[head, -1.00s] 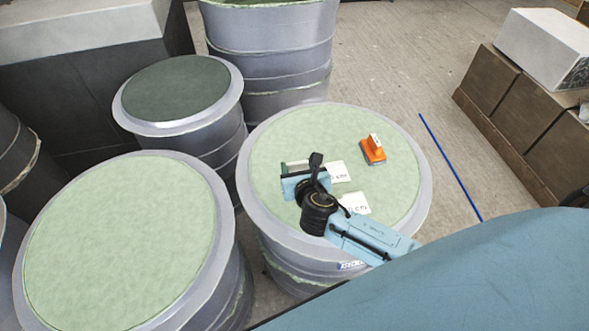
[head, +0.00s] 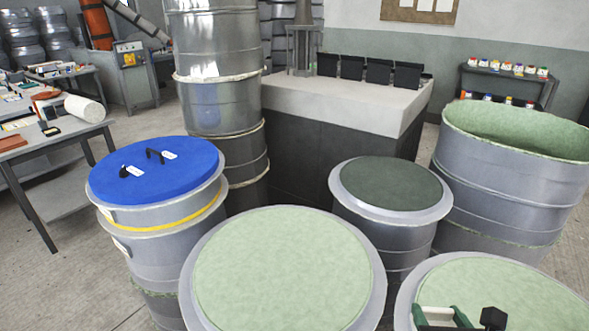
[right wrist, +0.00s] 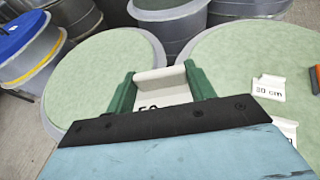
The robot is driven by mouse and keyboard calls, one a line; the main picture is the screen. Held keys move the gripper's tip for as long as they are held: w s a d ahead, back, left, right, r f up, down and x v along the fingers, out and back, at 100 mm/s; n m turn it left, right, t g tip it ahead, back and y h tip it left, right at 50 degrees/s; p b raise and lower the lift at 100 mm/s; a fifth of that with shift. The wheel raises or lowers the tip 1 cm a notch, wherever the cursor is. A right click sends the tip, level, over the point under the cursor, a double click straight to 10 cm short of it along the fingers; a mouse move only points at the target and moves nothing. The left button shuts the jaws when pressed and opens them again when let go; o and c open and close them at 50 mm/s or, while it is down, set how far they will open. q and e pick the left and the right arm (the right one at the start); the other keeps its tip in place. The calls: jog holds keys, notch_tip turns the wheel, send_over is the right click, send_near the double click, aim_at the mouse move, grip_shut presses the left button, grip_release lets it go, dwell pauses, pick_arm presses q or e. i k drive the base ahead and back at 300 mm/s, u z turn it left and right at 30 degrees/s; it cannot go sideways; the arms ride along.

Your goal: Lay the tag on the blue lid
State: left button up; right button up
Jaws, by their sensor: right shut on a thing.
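The blue lid (head: 165,190) caps a grey drum at the left of the head view. Two small black pieces, each beside a white label, are on it. Its edge also shows at the top left of the right wrist view (right wrist: 18,34). My right gripper (right wrist: 160,88) has green fingers shut on a white tag (right wrist: 160,80) with partly hidden writing. It holds the tag over the pale green drum tops, right of the blue lid and apart from it. The gripper shows at the bottom right of the head view (head: 441,318). My left gripper is not in view.
A pale green drum top (head: 285,270) stands between my right gripper and the blue lid. A dark-topped drum (head: 393,185) and stacked grey drums (head: 222,105) stand behind. Another white tag (right wrist: 268,88) and an orange-handled tool (right wrist: 315,78) lie on the right-hand drum top.

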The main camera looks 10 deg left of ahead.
aim_at(179, 171)
jog(key=u, duration=0.1)
jog(key=k, duration=0.3)
jog(key=u, duration=1.9)
jog(key=i, duration=2.6)
jog(key=z, duration=0.8)
